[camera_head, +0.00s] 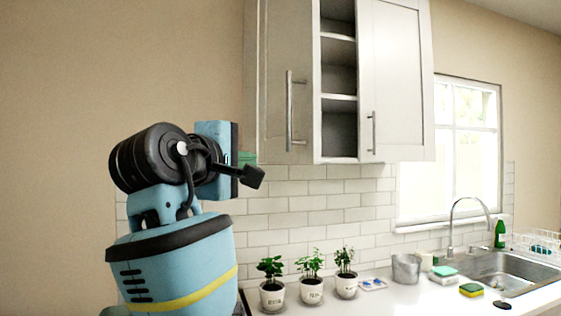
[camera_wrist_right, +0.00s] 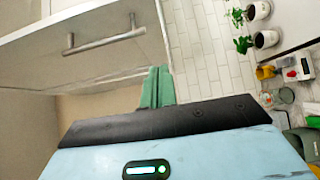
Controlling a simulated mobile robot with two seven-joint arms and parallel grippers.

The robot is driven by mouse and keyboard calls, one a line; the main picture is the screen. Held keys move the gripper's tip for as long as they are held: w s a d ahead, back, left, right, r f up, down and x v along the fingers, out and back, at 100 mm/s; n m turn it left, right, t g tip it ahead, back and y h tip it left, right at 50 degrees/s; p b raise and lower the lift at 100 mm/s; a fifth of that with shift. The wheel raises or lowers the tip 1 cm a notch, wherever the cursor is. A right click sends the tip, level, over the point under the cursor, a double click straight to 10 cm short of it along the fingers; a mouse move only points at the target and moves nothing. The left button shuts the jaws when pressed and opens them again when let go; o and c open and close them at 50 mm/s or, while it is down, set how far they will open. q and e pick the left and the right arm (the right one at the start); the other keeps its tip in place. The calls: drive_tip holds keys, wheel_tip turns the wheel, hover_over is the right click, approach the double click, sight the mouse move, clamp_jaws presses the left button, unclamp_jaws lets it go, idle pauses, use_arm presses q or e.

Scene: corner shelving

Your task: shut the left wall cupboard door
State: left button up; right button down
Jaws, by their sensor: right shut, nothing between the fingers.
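The wall cupboard hangs in the upper middle of the head view. Its left door (camera_head: 275,75) stands partly open, with a vertical bar handle (camera_head: 290,110) on its face. A gap beside it shows the inner shelves (camera_head: 339,98). My right gripper (camera_head: 247,157) is just below and left of the door's lower edge, partly hidden behind its own blue body. In the right wrist view its green fingers (camera_wrist_right: 158,86) are shut and empty, near a pale door panel (camera_wrist_right: 60,50) with a bar handle (camera_wrist_right: 105,42). I cannot tell whether they touch it. My left gripper is out of view.
The cupboard's right door (camera_head: 398,80) looks shut. Below, several things stand on the counter, including three potted plants (camera_head: 311,292), a metal pot (camera_head: 406,268) and a sink (camera_head: 500,270). A window (camera_head: 460,140) is at right. The wall left of the cupboard is bare.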

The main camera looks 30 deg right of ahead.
approach(297, 160)
drive_tip(key=w, duration=0.4)
drive_tip(key=d, duration=0.3)
drive_tip(key=shift+s+d+r+p, duration=0.15)
drive_tip(key=shift+d+p, duration=0.15)
drive_tip(key=shift+d, duration=0.05)
drive_tip(key=shift+s+d, duration=0.1)
drive_tip(key=shift+d, duration=0.4)
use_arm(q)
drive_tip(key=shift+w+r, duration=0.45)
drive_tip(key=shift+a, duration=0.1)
use_arm(e)
drive_tip(key=shift+d, duration=0.2)
